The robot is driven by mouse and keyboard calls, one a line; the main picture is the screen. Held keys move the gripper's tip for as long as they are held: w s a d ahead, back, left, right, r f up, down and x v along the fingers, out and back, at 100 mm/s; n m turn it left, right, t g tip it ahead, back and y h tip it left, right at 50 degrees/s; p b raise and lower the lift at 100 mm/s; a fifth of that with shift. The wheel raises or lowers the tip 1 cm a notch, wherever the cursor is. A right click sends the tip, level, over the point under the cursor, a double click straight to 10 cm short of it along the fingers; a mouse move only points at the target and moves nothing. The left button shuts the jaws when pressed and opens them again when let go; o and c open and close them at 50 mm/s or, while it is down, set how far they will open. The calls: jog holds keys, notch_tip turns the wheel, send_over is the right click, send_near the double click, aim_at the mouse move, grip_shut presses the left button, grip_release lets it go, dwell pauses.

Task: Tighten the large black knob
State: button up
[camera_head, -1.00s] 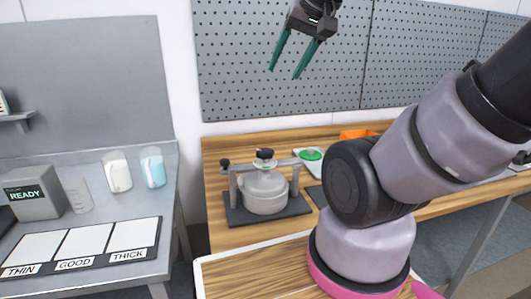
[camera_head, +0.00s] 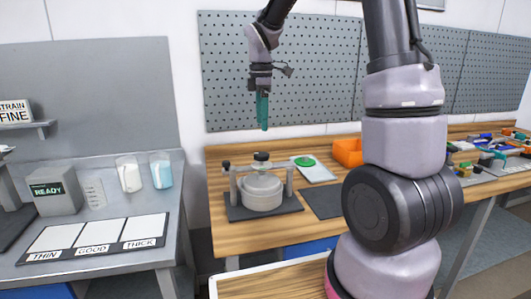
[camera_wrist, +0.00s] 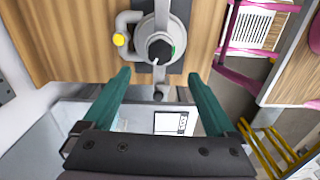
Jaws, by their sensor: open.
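The large black knob (camera_head: 262,157) tops the clamp bar over the round grey pot (camera_head: 263,190), which sits on a dark base plate on the wooden bench. In the wrist view the knob (camera_wrist: 160,50) shows from above with a white mark on it. My gripper (camera_head: 263,126) points down in the air above the knob, apart from it. In the wrist view my gripper (camera_wrist: 159,77) has its two teal fingers wide apart with nothing between them, and the knob shows just beyond their tips. A smaller dark knob (camera_head: 226,164) is at the left end of the bar.
A white tray with a green disc (camera_head: 308,163) and an orange bin (camera_head: 348,152) stand right of the pot. A dark mat (camera_head: 324,201) lies beside it. The grey table at left holds a READY box (camera_head: 52,190), two jars and a labelled panel (camera_head: 95,238). A pegboard stands behind.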

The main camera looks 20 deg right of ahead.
aim_at(262, 154)
notch_tip(262, 154, down, 10)
jog(key=shift+f, duration=0.25)
dwell(0.3)
jog(key=c, duration=1.4)
